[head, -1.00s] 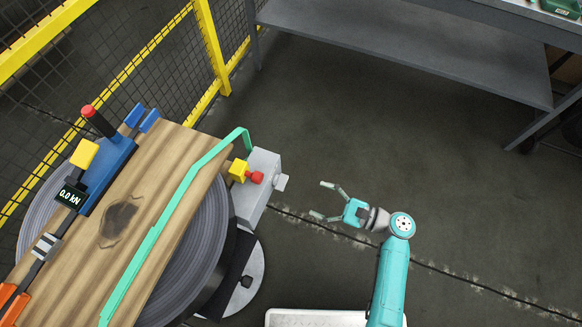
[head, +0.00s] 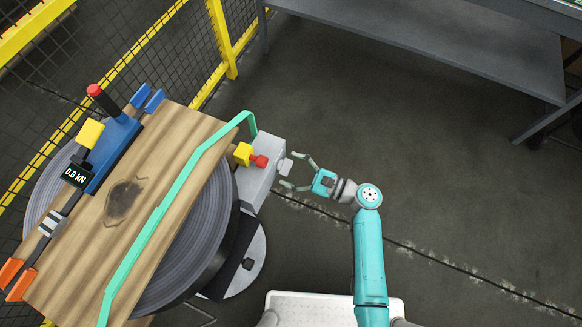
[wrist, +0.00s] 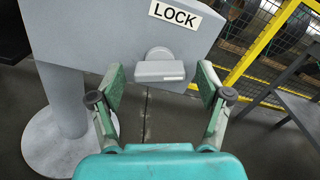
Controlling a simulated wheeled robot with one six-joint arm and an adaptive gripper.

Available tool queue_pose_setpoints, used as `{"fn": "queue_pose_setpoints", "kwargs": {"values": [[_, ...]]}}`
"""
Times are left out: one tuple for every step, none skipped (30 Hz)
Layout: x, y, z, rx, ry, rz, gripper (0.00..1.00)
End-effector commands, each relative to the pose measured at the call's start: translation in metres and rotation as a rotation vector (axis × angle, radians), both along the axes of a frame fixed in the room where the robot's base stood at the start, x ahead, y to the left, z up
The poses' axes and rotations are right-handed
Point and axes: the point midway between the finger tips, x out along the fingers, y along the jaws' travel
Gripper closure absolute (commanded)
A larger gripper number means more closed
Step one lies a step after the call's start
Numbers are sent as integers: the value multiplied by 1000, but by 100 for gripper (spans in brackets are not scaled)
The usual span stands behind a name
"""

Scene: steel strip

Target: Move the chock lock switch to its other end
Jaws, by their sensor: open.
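The chock lock switch is a small light grey lever (wrist: 160,70) on the face of a grey box (head: 258,178), just below a white LOCK label (wrist: 175,15). In the head view the lever (head: 284,167) sticks out from the box's right side. My gripper (head: 290,172) is open, its fingers pointing at the lever. In the wrist view my gripper's two fingertips (wrist: 160,80) stand on either side of the lever, apart from it. The far end of the lever's travel is not clearly visible.
Yellow mesh fencing (head: 222,40) is behind. A grey shelf (head: 430,50) stands at the back right. Open floor lies between.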

Motion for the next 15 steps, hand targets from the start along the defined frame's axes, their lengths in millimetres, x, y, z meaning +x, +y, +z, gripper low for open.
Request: {"fn": "queue_pose_setpoints", "kwargs": {"values": [[1, 2, 0, 0, 0, 0, 23], [1, 3, 0, 0, 0, 0, 23], [1, 3, 0, 0, 0, 0, 23], [1, 3, 0, 0, 0, 0, 23], [1, 3, 0, 0, 0, 0, 23], [1, 3, 0, 0, 0, 0, 23], [1, 3, 0, 0, 0, 0, 23], [1, 3, 0, 0, 0, -1, 23], [1, 3, 0, 0, 0, 0, 23], [1, 3, 0, 0, 0, 0, 23], [1, 3, 0, 0, 0, 0, 30], [1, 3, 0, 0, 0, 0, 40], [1, 3, 0, 0, 0, 0, 48], [1, 3, 0, 0, 0, 0, 55], [1, 3, 0, 0, 0, 0, 65]]}}
